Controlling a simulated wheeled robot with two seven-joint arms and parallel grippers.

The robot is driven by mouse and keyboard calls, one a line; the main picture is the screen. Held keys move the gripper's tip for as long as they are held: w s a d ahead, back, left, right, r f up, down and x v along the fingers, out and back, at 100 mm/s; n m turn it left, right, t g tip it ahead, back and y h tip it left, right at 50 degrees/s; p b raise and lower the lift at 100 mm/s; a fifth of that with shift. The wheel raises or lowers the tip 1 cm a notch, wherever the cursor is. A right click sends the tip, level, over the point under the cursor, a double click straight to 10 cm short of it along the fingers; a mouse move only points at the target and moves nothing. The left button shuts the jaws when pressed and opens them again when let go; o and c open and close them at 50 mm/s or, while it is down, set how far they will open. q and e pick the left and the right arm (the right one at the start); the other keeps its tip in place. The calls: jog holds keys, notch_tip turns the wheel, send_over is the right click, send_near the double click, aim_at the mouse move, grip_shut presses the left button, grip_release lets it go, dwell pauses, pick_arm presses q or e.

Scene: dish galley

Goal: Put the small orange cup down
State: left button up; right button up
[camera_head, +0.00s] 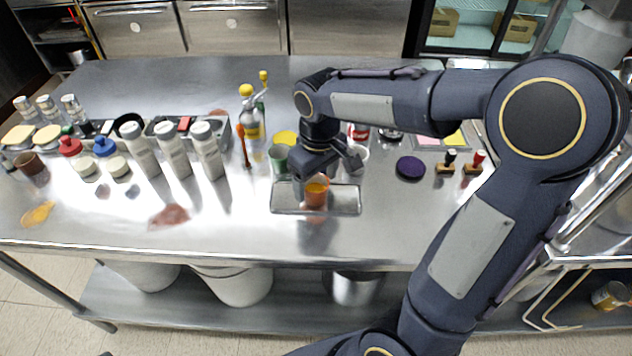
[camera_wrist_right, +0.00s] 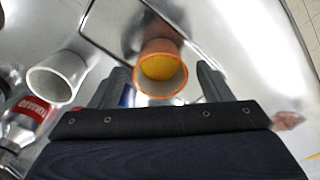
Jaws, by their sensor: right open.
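The small orange cup (camera_head: 316,192) stands upright on a shallow metal tray (camera_head: 347,201) near the front of the steel table, with something yellow inside it. In the right wrist view the cup (camera_wrist_right: 160,70) lies ahead, between the fingers. My right gripper (camera_head: 312,180) is open, with its fingers (camera_wrist_right: 168,84) on either side of the cup and a gap showing on each side. The arm hides part of the tray's back. My left gripper is not in view.
A green cup (camera_head: 278,158) stands just behind the tray, and a white cup (camera_wrist_right: 57,77) shows beside the gripper in the wrist view. White bottles (camera_head: 207,151) stand to the left. A dark purple disc (camera_head: 410,168) lies to the right. The table's front is mostly clear.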

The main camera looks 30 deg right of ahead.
notch_tip(320, 180, up, 10)
jog(key=p, duration=0.1)
jog(key=s+a+f+m+t+y, duration=0.1)
jog(key=s+a+f+m+t, duration=0.1)
jog(key=s, duration=0.6)
jog(key=s+a+f+m+t+y, duration=0.2)
jog(key=s+f, duration=0.2)
jog(key=s, duration=0.4)
jog(key=shift+s+f+m+t+y, duration=0.2)
jog(key=shift+s+m+t+y, duration=0.1)
jog(key=shift+s+t, duration=0.1)
jog(key=shift+a+r, duration=0.1)
